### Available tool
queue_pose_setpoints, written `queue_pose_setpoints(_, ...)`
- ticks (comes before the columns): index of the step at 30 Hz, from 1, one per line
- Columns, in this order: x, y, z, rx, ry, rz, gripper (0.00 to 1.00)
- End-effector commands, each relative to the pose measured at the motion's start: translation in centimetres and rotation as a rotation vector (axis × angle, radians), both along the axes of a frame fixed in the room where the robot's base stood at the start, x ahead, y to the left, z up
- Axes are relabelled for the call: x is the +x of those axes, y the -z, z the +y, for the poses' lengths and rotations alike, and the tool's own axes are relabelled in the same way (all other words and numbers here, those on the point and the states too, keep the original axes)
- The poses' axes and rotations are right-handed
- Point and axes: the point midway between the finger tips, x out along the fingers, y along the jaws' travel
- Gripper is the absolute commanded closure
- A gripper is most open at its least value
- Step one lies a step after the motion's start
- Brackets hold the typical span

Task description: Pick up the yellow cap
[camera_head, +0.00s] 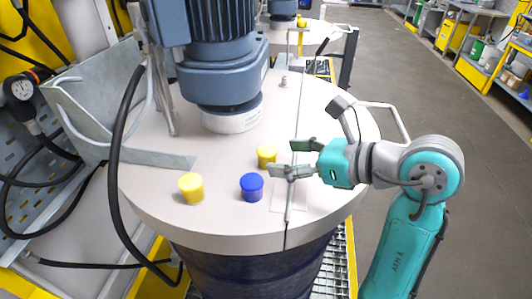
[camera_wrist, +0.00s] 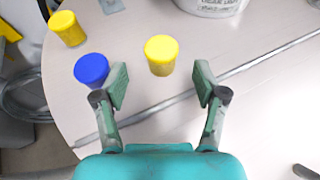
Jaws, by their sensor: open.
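Two yellow caps stand on the pale drum lid (camera_head: 330,110). One yellow cap (camera_head: 266,155) is near my gripper, and the other yellow cap (camera_head: 191,188) is further left. In the wrist view the near yellow cap (camera_wrist: 161,55) lies ahead of the fingertips, between their lines, and the other yellow cap (camera_wrist: 67,28) is at the upper left. My gripper (camera_head: 287,157) is open and empty, its fingers pointing left over the lid. In the wrist view my gripper (camera_wrist: 161,86) has its fingers wide apart. No cap is held.
A blue cap (camera_head: 251,187) stands between the yellow caps, and in the wrist view the blue cap (camera_wrist: 91,70) is close beside the left finger. A grey motor (camera_head: 222,60) rises from the lid behind. A black hose (camera_head: 116,180) hangs at the left.

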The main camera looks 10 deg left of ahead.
Motion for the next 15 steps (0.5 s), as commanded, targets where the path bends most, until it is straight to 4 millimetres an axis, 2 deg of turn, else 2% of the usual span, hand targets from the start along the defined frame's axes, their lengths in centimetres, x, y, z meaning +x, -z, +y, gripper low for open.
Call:
queue_pose_setpoints(5, 0.4, 0.4, 0.8, 0.0, -0.002, 0.0, 0.29)
queue_pose_setpoints(15, 2.2, 2.2, 4.1, 0.0, -0.002, 0.001, 0.29)
